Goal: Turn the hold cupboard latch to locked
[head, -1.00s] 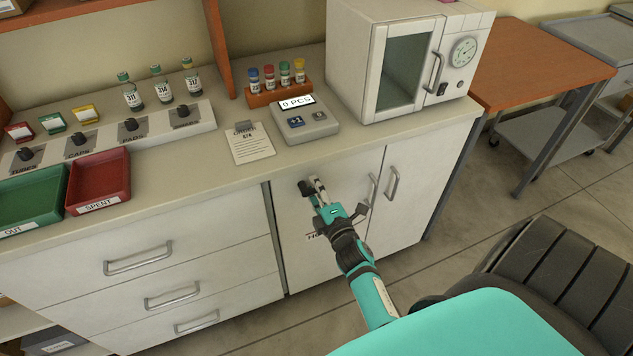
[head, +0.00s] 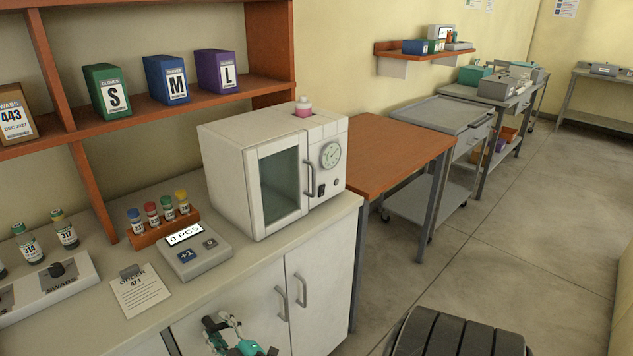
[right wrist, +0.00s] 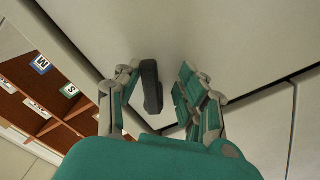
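The hold cupboard is the white two-door cupboard (head: 264,308) under the counter, partly cut off by the head view's bottom edge. My right gripper (head: 221,326) is in front of its left door. In the right wrist view, my right gripper (right wrist: 164,92) has its fingers spread close to a pale door panel. A dark grey piece that looks like the latch (right wrist: 151,86) lies between the fingers, nearer the left one, with a gap to the right one. Its locked or unlocked position cannot be read. My left gripper is not in view.
On the counter stand a white incubator (head: 222,136), a counting device (head: 207,262), a rack of capped vials (head: 163,233) and an order sheet (head: 138,292). Door handles (head: 282,303) stick out right of my gripper. Open floor (head: 540,240) lies to the right.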

